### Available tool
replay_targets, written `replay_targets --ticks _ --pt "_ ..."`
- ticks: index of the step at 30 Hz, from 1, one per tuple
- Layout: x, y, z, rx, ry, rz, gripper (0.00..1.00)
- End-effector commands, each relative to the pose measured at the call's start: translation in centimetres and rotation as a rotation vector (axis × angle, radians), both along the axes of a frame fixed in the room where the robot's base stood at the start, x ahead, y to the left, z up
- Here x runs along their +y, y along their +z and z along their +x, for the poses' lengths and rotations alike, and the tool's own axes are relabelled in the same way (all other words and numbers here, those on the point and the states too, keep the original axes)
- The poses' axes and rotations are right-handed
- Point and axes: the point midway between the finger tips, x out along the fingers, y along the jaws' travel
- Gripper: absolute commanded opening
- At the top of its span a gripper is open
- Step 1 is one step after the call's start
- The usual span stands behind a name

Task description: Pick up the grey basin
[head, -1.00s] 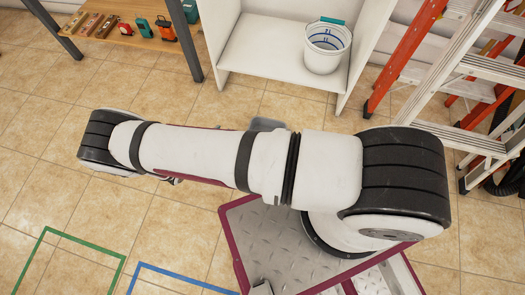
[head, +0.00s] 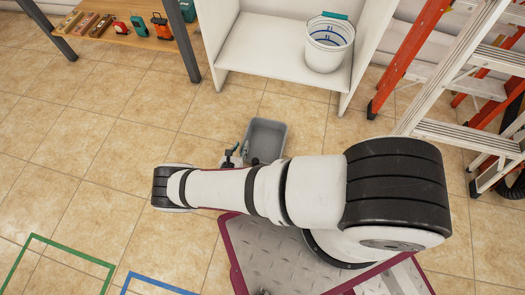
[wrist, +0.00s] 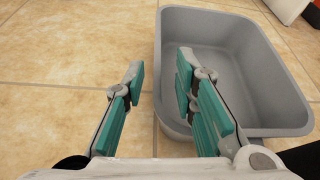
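The grey basin (head: 268,135) stands on the tiled floor in the head view, just beyond my arm and in front of the white shelf. My gripper (head: 235,155) is at its left side, partly hidden by my arm. In the wrist view my gripper (wrist: 160,66) is open. Its left finger is outside the basin (wrist: 240,60) and its right finger is over the inside, with the basin's left wall between them. I see no finger clearly pressing on the wall. The basin looks empty.
A white bucket (head: 328,42) with a teal handle grip stands in the white shelf (head: 262,62). A ladder (head: 455,90) stands at the right. A wooden bench (head: 110,35) with tools is at the back left. Green tape (head: 70,250) and blue tape (head: 155,283) mark the floor.

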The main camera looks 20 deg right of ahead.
Motion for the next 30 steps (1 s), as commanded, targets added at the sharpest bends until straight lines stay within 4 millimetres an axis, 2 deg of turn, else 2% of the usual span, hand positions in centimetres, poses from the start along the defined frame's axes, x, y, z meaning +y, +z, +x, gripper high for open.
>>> replay_targets --ticks 8,16,24,27,28,30 --pt "-0.9 -0.8 1.1 -0.001 0.000 -0.001 0.26" --pt "-3.0 -2.5 3.7 -0.001 -0.002 0.001 0.26" --pt "-3.2 -2.5 4.1 -0.001 0.000 0.001 0.26" --pt "-3.2 -2.5 4.1 -0.001 0.000 0.001 0.03" --pt "-3.2 -2.5 4.1 -0.001 0.000 0.001 0.00" --pt "-3.2 -2.5 4.1 -0.001 0.000 0.001 0.00"
